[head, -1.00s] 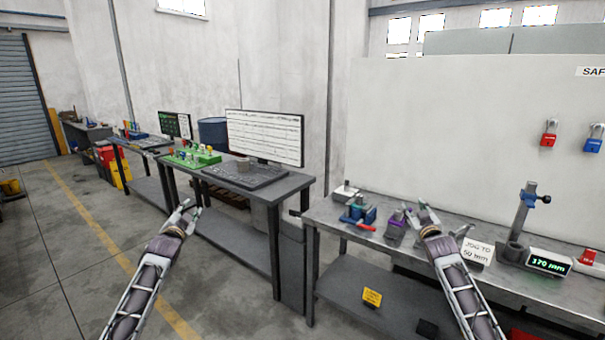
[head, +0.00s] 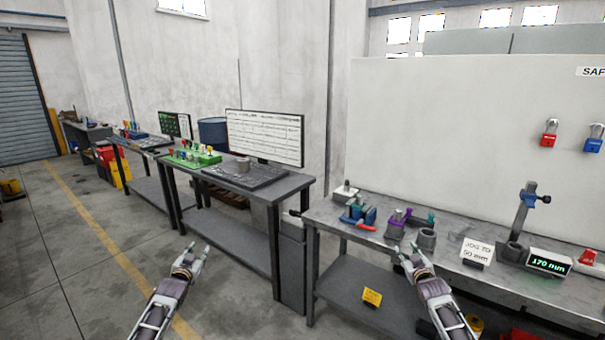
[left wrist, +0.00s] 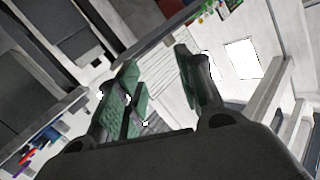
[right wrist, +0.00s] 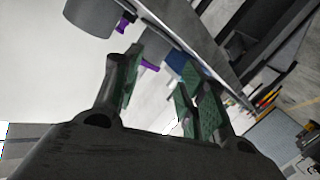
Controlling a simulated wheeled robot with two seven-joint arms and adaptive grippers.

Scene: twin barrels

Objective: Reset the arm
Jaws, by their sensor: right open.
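My left gripper (head: 197,252) is in front of the middle desk, over the open floor. In the left wrist view its green-padded fingers (left wrist: 160,88) are apart with nothing between them. Two grey barrels stand side by side on the bench, one with a purple part (head: 396,228) and one with a teal part (head: 427,239).
A blue and red tool (head: 358,217) lies left of the barrels. A sign (head: 477,251), a post stand (head: 520,225) and a green display (head: 548,262) stand to their right. The middle desk holds a monitor (head: 265,137) and keyboard (head: 245,176).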

